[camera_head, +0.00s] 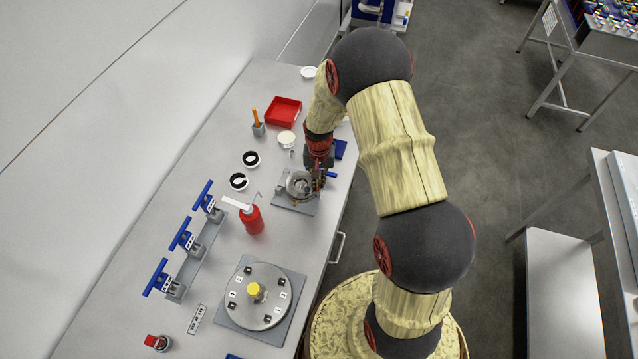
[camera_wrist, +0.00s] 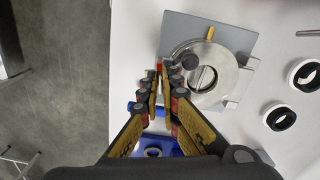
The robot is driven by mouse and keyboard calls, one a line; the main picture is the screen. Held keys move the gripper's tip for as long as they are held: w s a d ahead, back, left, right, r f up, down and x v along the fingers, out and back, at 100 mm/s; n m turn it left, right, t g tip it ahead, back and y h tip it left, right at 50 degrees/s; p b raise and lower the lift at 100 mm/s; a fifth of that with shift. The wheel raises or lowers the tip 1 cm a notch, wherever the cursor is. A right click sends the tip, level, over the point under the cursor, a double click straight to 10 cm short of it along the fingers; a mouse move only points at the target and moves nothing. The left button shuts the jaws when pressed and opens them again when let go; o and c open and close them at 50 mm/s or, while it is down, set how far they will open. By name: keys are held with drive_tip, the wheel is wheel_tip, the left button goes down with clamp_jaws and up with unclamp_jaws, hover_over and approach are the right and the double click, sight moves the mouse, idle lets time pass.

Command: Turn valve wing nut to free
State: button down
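A round metal valve (camera_head: 299,184) sits on a grey square plate (camera_head: 296,203) near the bench's right edge. In the wrist view the valve body (camera_wrist: 232,77) shows a slotted disc in its opening and a dark round knob (camera_wrist: 210,33) on its rim. My gripper (camera_head: 318,178) points down at the valve's right side. In the wrist view my gripper's fingertips (camera_wrist: 163,68) are close together, beside the valve rim, with a narrow gap. I cannot make out the wing nut; the fingers may hide it. I cannot tell whether they touch or hold anything.
A red bottle (camera_head: 252,219) stands in front of the valve. Two black-and-white rings (camera_head: 238,181) lie to its left. A red tray (camera_head: 283,112) is behind. A round numbered dial (camera_head: 258,296) and several blue-handled clamps (camera_head: 184,236) occupy the front bench.

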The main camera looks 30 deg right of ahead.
drive_tip(key=n+b, duration=0.1)
drive_tip(key=n, duration=0.3)
drive_tip(key=shift+n, duration=0.3)
drive_tip(key=n+b, duration=0.1)
drive_tip(key=n, duration=0.2)
drive_tip(key=shift+n, duration=0.4)
drive_tip(key=n+b, duration=0.1)
drive_tip(key=n, duration=0.2)
drive_tip(key=shift+w, duration=0.1)
drive_tip(key=shift+n+b, duration=0.35)
drive_tip(key=shift+n, duration=1.55)
drive_tip(key=c, duration=2)
unclamp_jaws()
drive_tip(key=shift+c, duration=0.2)
